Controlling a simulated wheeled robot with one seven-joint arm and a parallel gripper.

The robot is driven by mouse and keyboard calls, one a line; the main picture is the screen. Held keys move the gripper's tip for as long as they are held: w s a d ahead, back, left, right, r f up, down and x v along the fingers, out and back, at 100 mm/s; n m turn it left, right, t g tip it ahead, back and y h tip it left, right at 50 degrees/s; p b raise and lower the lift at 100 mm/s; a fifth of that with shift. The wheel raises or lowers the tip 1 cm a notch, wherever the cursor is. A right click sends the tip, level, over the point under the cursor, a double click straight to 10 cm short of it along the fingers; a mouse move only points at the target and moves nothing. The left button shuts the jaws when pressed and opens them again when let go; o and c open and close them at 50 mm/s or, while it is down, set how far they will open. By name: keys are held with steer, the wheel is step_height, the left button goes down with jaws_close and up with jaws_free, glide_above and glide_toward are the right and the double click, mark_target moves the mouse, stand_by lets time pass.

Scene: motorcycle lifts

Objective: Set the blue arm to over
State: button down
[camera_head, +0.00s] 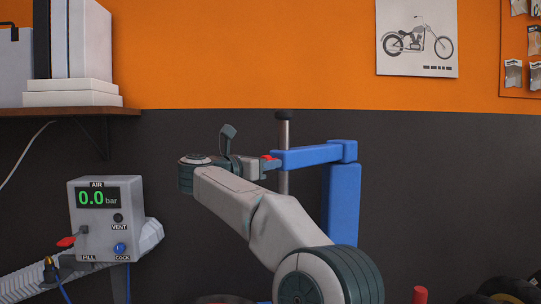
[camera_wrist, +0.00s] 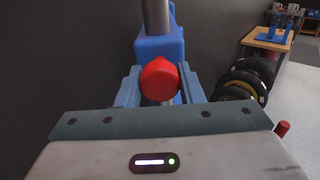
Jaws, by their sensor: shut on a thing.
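The blue arm (camera_head: 310,155) runs level from the top of a thick blue upright (camera_head: 341,205) leftwards to a grey metal post (camera_head: 284,135) with a dark cap. A red knob (camera_head: 268,157) sits at its left end. In the wrist view the red knob (camera_wrist: 160,80) lies between my two fingers, in front of the blue arm (camera_wrist: 158,46) and the post (camera_wrist: 157,15). My gripper (camera_head: 270,164) is shut on the red knob; it also shows in the wrist view (camera_wrist: 160,90). My forearm hides the lower post and part of the upright. No "over" mark is visible.
A grey air box (camera_head: 97,222) reading 0.0 bar stands at the left, below a shelf (camera_head: 60,112). The wrist view shows black tyres (camera_wrist: 245,80) and a wooden bench (camera_wrist: 270,40) at the right. A dark wall is close behind the post.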

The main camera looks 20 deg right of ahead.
steer(key=shift+w+a+g, duration=0.2)
steer(key=shift+w+g, duration=0.1)
steer(key=shift+w, duration=0.2)
steer(key=c, duration=1)
jaws_free()
steer(key=shift+a, duration=0.1)
steer(key=v, duration=1.3)
steer(key=shift+s+a+b, duration=0.15)
steer(key=shift+a+b, duration=0.15)
steer(key=shift+f, duration=0.15)
